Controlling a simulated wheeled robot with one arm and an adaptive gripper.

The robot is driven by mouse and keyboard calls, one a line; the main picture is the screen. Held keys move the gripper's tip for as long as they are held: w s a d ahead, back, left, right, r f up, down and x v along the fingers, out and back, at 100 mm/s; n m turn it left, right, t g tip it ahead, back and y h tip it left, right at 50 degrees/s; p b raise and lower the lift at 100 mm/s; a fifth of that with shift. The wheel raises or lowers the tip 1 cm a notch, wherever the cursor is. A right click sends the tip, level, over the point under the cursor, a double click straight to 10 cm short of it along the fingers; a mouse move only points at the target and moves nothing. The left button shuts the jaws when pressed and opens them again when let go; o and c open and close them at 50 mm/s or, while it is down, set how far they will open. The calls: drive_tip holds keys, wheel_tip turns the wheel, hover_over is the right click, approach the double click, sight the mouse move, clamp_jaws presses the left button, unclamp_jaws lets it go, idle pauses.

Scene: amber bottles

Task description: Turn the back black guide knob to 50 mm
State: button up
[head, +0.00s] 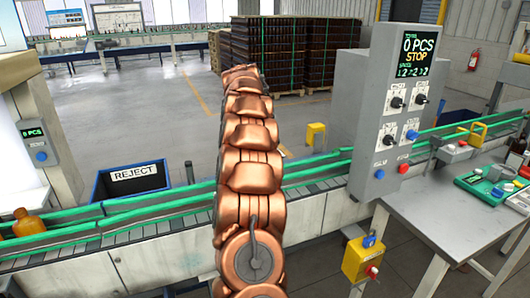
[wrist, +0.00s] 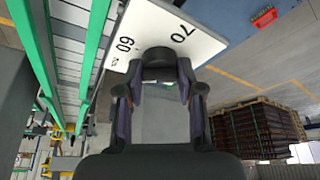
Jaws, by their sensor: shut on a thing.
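A black round knob (wrist: 158,54) sits in front of a white scale plate (wrist: 168,25) in the wrist view. The plate shows black figures, one a 70 and the other seemingly a 60, turned in the picture. My gripper (wrist: 160,72) has its two fingers on either side of the knob and is shut on it. The knob's pointer and its setting cannot be made out. In the head view my copper arm stands over the conveyor and hides the gripper, knob and plate.
A conveyor (head: 130,212) with green guide rails runs across the head view. An amber bottle (head: 28,225) stands on it at the left. A grey control cabinet (head: 372,125) stands close on the right.

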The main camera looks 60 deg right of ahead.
drive_tip(key=shift+f+n+t+b, duration=0.1)
drive_tip(key=shift+n+t+b, duration=0.2)
drive_tip(key=shift+n, duration=0.6)
drive_tip(key=n, duration=0.2)
drive_tip(key=n+t, duration=0.1)
drive_tip(key=shift+r+n+t+y, duration=0.2)
drive_tip(key=shift+n+t+y, duration=0.1)
drive_tip(key=shift+n, duration=0.1)
drive_tip(key=n, duration=0.2)
drive_tip(key=n+t+y+p, duration=0.1)
drive_tip(key=n, duration=0.2)
drive_tip(key=shift+s+d+t, duration=0.1)
drive_tip(key=shift+s+t, duration=0.05)
drive_tip(key=shift+t, duration=0.15)
drive_tip(key=shift+n, duration=0.4)
drive_tip(key=o, duration=1.2)
drive_tip(key=shift+y, duration=0.3)
drive_tip(key=shift+c, duration=0.2)
drive_tip(key=v, duration=1.2)
